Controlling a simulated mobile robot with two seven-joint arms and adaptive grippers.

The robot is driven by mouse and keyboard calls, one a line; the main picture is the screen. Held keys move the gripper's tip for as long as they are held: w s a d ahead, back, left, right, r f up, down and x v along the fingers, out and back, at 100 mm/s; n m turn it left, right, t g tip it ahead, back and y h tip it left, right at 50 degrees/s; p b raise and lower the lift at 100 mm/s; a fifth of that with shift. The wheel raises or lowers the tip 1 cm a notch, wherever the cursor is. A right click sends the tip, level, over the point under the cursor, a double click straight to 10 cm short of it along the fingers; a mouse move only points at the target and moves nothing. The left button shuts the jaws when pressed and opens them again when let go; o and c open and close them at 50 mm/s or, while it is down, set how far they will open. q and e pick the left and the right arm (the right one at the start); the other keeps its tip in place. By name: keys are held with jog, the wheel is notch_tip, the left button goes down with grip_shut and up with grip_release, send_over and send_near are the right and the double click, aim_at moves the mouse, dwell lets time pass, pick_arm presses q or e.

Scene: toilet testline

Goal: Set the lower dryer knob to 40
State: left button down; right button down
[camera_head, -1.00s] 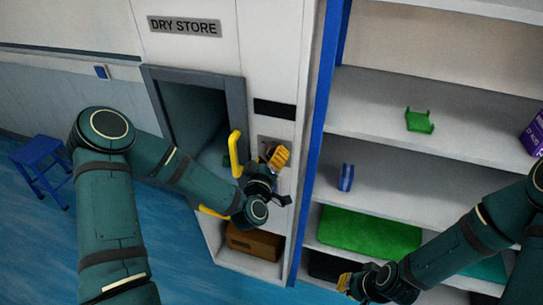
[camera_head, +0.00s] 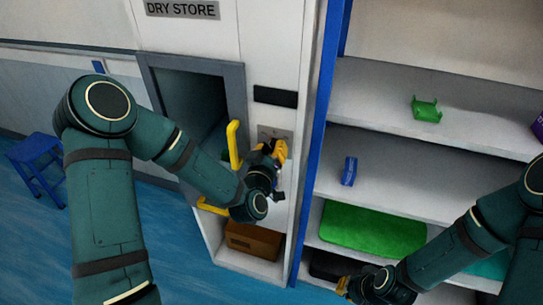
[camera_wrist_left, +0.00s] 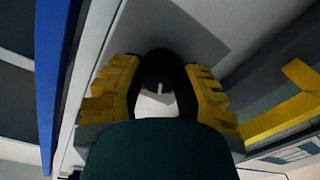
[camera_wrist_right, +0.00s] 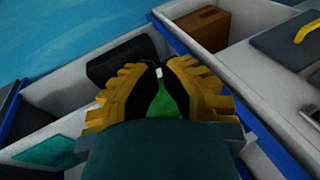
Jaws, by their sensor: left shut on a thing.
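My left gripper (camera_head: 280,152) is at the control panel (camera_head: 275,133) on the right of the dry store front. In the left wrist view its yellow fingers (camera_wrist_left: 158,88) are shut on a dark round knob (camera_wrist_left: 157,66), one on each side. A short pale mark shows at the knob, but no scale or number is readable. The fingers and wrist hide the knob in the head view. My right gripper (camera_head: 343,284) is low by the bottom shelf, away from the panel; its fingertips (camera_wrist_right: 160,68) are close together with no object clearly between them.
A yellow handle (camera_head: 234,146) is just left of my left gripper, beside the dark opening (camera_head: 190,100). A brown box (camera_head: 253,240) sits below. The blue shelf post (camera_head: 318,120) stands close on the right. Shelves hold a green bracket (camera_head: 426,109) and blue item (camera_head: 349,171).

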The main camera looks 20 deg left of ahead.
aim_at(275, 111)
pick_arm(q)
jog(key=m+b, duration=0.4)
jog(key=b, duration=0.1)
jog(key=shift+r+m+b, duration=0.15)
jog(key=shift+m+b, duration=0.95)
jog(key=shift+b, duration=0.05)
pick_arm(e)
notch_tip(275, 111, down, 8)
jog(key=s, duration=0.2)
jog(key=shift+a+g, duration=0.25)
jog(key=shift+g, duration=0.05)
jog(key=shift+s+f, duration=0.1)
pick_arm(q)
jog(key=c, duration=0.6)
grip_release()
jog(key=shift+w, duration=0.1)
notch_tip(275, 111, up, 10)
jog(key=shift+f, duration=0.1)
